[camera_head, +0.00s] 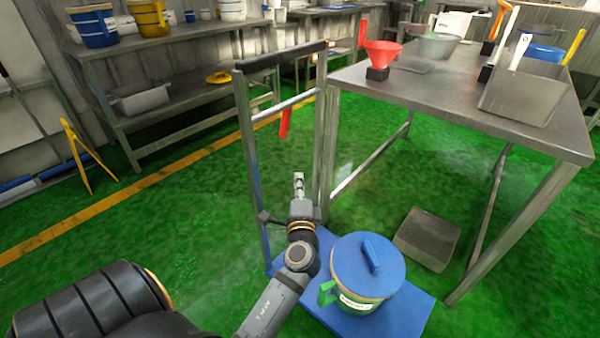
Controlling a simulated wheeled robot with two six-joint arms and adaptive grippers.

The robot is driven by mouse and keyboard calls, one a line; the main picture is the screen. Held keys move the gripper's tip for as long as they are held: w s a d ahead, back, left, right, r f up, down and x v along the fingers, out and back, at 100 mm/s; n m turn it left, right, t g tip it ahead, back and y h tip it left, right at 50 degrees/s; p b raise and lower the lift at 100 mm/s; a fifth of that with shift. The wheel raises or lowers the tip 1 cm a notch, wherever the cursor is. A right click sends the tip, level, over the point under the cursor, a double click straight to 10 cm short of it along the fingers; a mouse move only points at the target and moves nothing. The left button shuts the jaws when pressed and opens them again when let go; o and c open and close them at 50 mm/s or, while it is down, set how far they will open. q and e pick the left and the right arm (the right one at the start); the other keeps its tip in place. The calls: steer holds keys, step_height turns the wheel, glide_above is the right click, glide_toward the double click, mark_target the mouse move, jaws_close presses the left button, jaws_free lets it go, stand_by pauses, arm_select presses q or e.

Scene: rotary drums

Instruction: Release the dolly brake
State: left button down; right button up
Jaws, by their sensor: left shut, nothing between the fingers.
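The dolly has a blue platform (385,318) and an upright metal handle frame with a black top bar (281,56). A red lever-like piece (286,122) shows between the uprights, just below the metal crossbar; I cannot tell how it is attached. My left gripper (299,184) is shut and empty, pointing up the picture between the uprights, below and apart from the red piece. My left arm hides part of the platform. My right gripper is out of view.
A metal table (450,95) with a red funnel (383,54) and a metal bin (522,95) stands right of the dolly. Shelving (180,45) lines the back left.

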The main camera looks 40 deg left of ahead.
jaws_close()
arm_select(q)
steer(key=s+d+f+n+g+h, duration=0.2)
steer(key=s+f+n+h, duration=0.1)
steer(key=f, duration=0.5)
steer(key=s+d+f+n+g+h, duration=0.1)
steer(key=s+d+f+n+h, duration=0.2)
steer(key=f, duration=0.4)
steer(key=s+d+f+n+g+h, duration=0.3)
steer(key=s+d+f+n+h, duration=0.2)
steer(key=s+d+f+h, duration=0.1)
steer(key=s+d+h, duration=0.1)
steer(key=s+d, duration=0.1)
steer(key=shift+s+d+f, duration=0.3)
steer(key=shift+s+d, duration=0.05)
steer(key=shift+s, duration=0.05)
